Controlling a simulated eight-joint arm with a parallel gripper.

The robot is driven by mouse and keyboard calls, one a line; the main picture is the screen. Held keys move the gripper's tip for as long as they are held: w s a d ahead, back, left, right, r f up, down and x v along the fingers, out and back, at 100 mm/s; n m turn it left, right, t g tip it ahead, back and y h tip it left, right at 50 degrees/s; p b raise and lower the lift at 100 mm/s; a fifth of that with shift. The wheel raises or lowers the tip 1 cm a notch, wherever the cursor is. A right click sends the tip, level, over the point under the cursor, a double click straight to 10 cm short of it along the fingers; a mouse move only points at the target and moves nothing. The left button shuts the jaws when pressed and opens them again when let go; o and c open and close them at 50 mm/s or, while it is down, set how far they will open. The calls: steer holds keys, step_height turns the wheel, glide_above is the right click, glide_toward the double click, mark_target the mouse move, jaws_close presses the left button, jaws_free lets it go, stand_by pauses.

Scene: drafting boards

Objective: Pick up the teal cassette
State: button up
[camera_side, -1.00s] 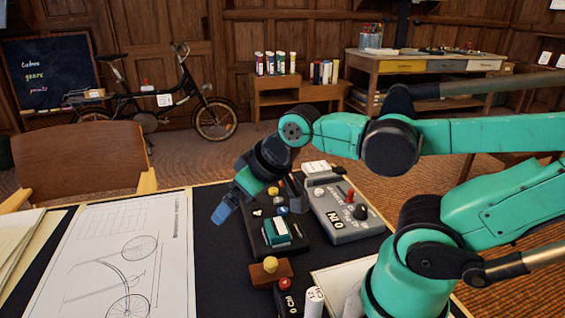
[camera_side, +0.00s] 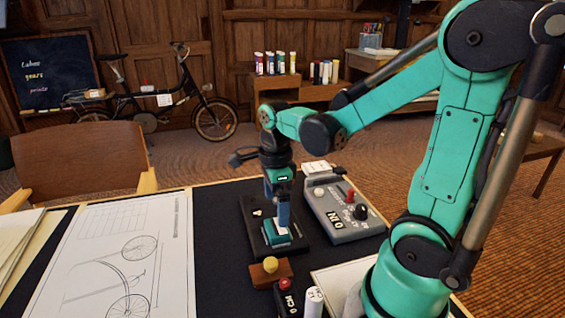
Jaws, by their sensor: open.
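The teal cassette (camera_side: 273,235) sits on a black board on the dark table mat, with a pale label on its top. My gripper (camera_side: 282,222) points straight down over it. A blue finger reaches down to the cassette's far right part and hides some of it. I cannot tell whether the finger touches the cassette. The jaws are open, and the cassette still rests on the board.
A grey control box (camera_side: 345,212) with a red knob and a black knob stands close on the right. A wooden block with a yellow knob (camera_side: 270,265) is just in front. A drawing sheet (camera_side: 120,250) covers the left side.

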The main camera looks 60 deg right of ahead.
mark_target(276, 226)
steer(key=shift+f, duration=2.75)
steer(key=c, duration=1.2)
steer(key=shift+r, duration=0.15)
